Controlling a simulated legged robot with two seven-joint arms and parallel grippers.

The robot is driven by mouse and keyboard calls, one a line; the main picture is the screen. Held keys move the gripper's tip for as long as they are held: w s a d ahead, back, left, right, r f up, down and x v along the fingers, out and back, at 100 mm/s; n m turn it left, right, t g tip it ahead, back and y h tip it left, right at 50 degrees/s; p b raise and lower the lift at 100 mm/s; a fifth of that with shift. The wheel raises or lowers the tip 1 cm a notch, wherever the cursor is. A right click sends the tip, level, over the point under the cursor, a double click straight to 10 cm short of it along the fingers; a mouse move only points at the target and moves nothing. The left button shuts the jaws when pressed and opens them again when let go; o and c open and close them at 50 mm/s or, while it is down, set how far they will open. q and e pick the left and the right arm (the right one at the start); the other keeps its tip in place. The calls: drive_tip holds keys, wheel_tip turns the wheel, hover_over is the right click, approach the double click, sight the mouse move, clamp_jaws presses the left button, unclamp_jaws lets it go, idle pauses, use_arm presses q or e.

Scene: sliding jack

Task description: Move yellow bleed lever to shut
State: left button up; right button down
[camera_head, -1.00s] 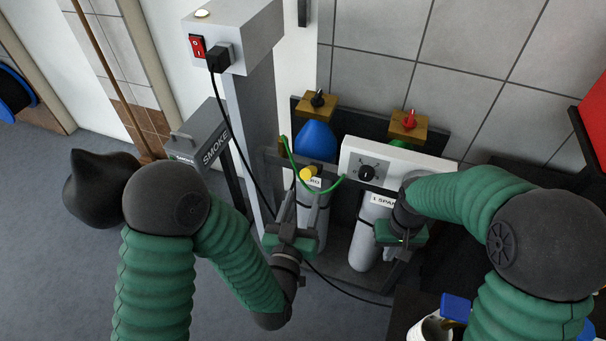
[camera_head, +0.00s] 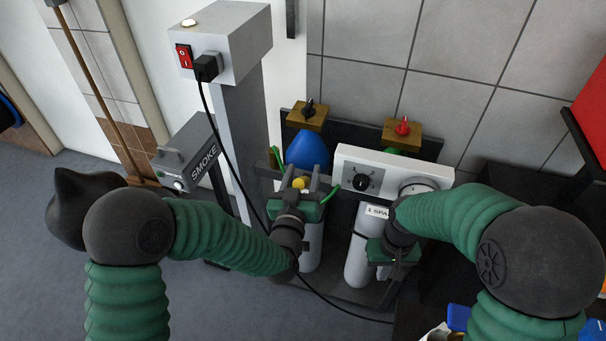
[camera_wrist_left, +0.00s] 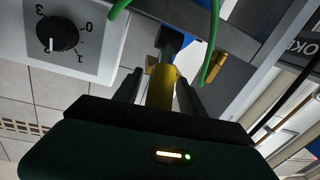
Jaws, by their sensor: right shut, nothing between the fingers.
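The yellow bleed lever (camera_head: 299,183) shows as a small yellow knob in front of the blue rounded part, at the top of a light cylinder. In the left wrist view the yellow lever (camera_wrist_left: 161,86) stands between the two dark fingers, with a dark fitting behind its tip. My left gripper (camera_head: 301,172) is open around the lever, with a narrow gap visible on each side. Its palm hides the lower end of the lever. My right gripper (camera_head: 384,266) is shut and empty, low in front of the right cylinder (camera_head: 361,252).
A white control box (camera_head: 385,167) with a black dial (camera_head: 361,182) stands just right of the lever. A green hose (camera_wrist_left: 214,45) passes close to the left fingers. A grey post (camera_head: 241,130) with a red switch (camera_head: 184,57) and a SMOKE box (camera_head: 190,155) stand left.

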use_arm(q)
clamp_jaws()
idle(1.3)
